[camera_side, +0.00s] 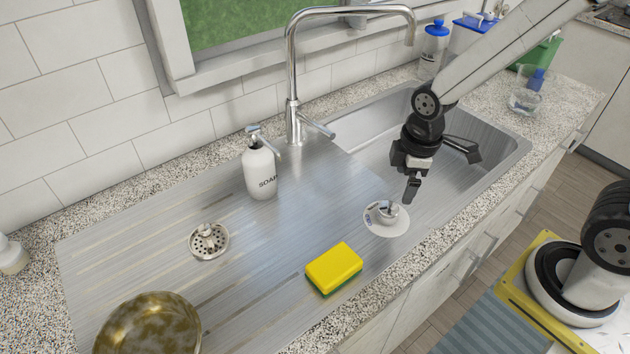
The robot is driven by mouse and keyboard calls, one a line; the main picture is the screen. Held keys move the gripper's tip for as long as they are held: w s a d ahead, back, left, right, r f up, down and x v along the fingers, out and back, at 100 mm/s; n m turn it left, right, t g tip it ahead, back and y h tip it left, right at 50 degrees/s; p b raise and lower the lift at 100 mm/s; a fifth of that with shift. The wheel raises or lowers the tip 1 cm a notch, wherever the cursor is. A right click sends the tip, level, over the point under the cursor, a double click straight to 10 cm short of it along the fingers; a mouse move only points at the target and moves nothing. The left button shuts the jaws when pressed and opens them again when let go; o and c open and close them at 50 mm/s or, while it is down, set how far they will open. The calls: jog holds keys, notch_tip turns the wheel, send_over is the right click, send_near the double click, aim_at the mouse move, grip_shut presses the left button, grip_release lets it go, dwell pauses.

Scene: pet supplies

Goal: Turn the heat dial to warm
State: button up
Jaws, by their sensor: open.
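The heat dial (372,224) is a small white disc with a metal knob (389,211) at its middle, on the steel drainboard left of the sink basin. Faint blue and red marks show on its left rim, but they are too small to read. I cannot tell which setting the knob points to. My gripper (442,174) is open and empty, its dark fingers spread wide. The left finger points down just above and right of the knob, and the right finger is over the basin. I cannot tell whether the left finger touches the knob.
A yellow and green sponge (335,268) lies left of and nearer than the dial. The sink basin (365,135) opens behind the dial.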

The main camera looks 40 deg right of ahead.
aim_at(390, 207)
jog(key=n, duration=0.1)
jog(key=a+n, duration=0.1)
jog(key=n, duration=0.1)
jog(key=w+f+n+g, duration=0.1)
jog(key=n, duration=0.1)
jog(key=shift+w+a, duration=0.1)
jog(key=shift+a, duration=0.15)
jog(key=shift+f, duration=3.85)
jog(key=c, duration=1.3)
